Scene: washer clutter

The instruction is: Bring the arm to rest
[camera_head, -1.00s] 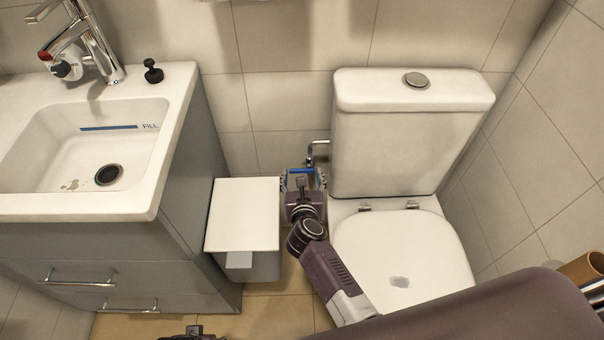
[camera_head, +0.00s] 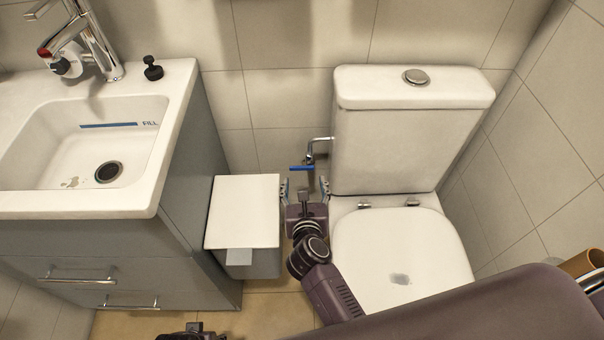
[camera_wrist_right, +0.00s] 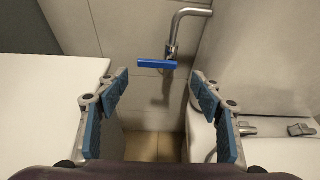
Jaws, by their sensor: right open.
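My right gripper (camera_head: 305,190) is between the white-lidded bin and the toilet in the head view, with its fingers spread. In the right wrist view my right gripper (camera_wrist_right: 160,95) is open and empty, its blue pads well apart. The blue valve handle (camera_head: 302,168) lies just beyond the fingertips, clear of them. It also shows in the right wrist view (camera_wrist_right: 162,63), turned crosswise under a bent metal pipe (camera_wrist_right: 182,25). A small dark part of my body at the bottom edge of the head view does not show a left gripper clearly.
The white-lidded bin (camera_head: 243,210) stands close on the left of my right gripper. The toilet (camera_head: 400,255) and its cistern (camera_head: 405,130) stand close on the right. The sink (camera_head: 85,155) and its grey cabinet (camera_head: 130,250) are farther left. The tiled wall (camera_head: 285,95) is behind.

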